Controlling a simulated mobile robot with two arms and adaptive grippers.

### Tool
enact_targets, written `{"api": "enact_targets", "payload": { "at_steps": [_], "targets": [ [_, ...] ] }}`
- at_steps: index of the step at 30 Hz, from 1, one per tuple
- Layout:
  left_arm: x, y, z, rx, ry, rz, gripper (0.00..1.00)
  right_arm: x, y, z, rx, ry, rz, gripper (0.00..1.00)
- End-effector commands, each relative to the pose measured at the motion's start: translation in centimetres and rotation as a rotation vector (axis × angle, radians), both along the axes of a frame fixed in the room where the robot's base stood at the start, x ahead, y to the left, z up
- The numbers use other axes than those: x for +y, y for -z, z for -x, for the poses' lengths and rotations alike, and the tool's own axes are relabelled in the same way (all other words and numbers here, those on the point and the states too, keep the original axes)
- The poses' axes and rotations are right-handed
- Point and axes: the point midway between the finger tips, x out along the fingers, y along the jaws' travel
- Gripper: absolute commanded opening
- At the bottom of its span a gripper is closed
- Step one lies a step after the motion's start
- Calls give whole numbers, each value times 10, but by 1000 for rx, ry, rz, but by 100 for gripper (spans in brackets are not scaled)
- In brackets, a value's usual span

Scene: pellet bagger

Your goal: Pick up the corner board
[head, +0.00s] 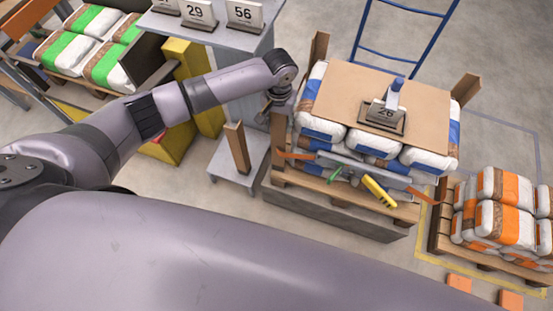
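A brown corner board (237,147) stands upright, slightly tilted, on a low grey stand (226,170) left of the loaded pallet. Another brown board (278,132) is upright at the pallet's near left corner. More corner boards rise at the far left corner (319,46) and the right corner (466,88) of the stack. My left gripper (266,112) points down close to the top of the near left board, up and right of the board on the stand. Its fingers are small and partly hidden, so I cannot tell their opening or contact. My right gripper is out of view.
A shelf with tools (370,172) fronts the pallet. Orange-marked bags (503,218) stand right, green-marked bags (70,50) upper left. A blue frame (402,57) stands behind.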

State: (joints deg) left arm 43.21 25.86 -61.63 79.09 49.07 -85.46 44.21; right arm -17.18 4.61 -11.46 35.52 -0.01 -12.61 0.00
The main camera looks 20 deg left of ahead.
Motion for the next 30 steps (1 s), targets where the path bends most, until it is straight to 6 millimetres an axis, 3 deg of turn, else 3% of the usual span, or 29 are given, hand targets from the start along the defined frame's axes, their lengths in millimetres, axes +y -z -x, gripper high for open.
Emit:
{"api": "enact_targets", "payload": {
  "at_steps": [17, 30],
  "targets": [
    [0, 0, 0, 0, 0, 0, 1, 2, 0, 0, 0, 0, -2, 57],
    [0, -1, -1, -2, 0, 0, 0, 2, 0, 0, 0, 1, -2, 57]
  ]
}}
